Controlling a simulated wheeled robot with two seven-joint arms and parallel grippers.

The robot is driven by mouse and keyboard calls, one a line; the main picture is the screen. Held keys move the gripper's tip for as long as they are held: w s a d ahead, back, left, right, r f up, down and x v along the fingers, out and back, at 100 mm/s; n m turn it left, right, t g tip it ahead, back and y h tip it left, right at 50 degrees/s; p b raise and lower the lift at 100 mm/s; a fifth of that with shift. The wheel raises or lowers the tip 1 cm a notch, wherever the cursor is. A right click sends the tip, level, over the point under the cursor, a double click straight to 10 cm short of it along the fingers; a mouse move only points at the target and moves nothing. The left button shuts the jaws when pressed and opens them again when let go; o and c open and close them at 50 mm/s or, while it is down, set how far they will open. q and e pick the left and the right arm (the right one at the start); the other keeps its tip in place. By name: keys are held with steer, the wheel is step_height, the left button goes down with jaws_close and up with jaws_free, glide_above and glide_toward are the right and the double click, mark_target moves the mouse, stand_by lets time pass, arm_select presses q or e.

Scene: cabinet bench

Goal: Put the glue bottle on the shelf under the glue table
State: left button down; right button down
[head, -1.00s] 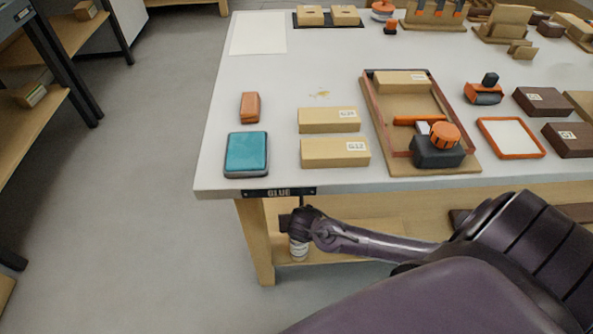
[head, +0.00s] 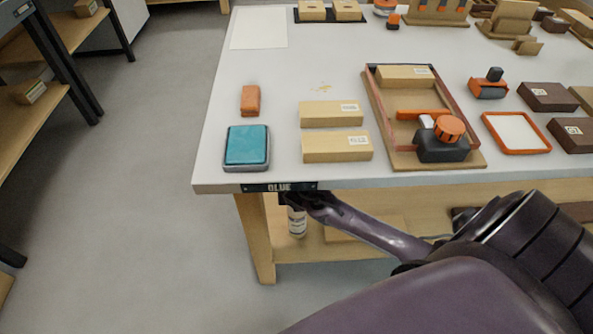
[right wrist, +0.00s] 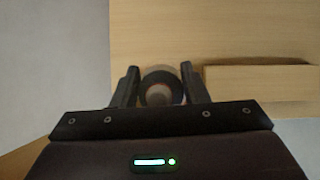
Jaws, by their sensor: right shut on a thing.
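The glue bottle (head: 297,222) is white with a dark label and hangs upright from my right gripper (head: 290,199) under the front edge of the glue table, which carries a GLUE sign (head: 280,187). In the right wrist view the bottle (right wrist: 160,88) shows from above, between the two dark fingers of the right gripper (right wrist: 159,85), which are shut on it. The wooden shelf (head: 345,251) lies under the table; it also fills the upper right of the right wrist view (right wrist: 235,35). I cannot tell whether the bottle touches the shelf. My left gripper is not in view.
A wooden block (right wrist: 262,80) lies on the shelf to the right of the bottle. A table leg (head: 255,240) stands left of the bottle. The tabletop (head: 270,80) holds a teal pad (head: 247,146), wooden blocks and a framed tray. Bare floor lies to the left.

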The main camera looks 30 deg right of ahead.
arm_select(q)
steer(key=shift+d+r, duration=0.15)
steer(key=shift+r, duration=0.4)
arm_select(e)
steer(key=shift+w+f, duration=0.1)
steer(key=shift+f, duration=0.7)
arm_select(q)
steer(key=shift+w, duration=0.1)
arm_select(e)
steer(key=shift+f, duration=0.1)
steer(key=c, duration=0.8)
jaws_free()
steer(key=shift+c, duration=0.2)
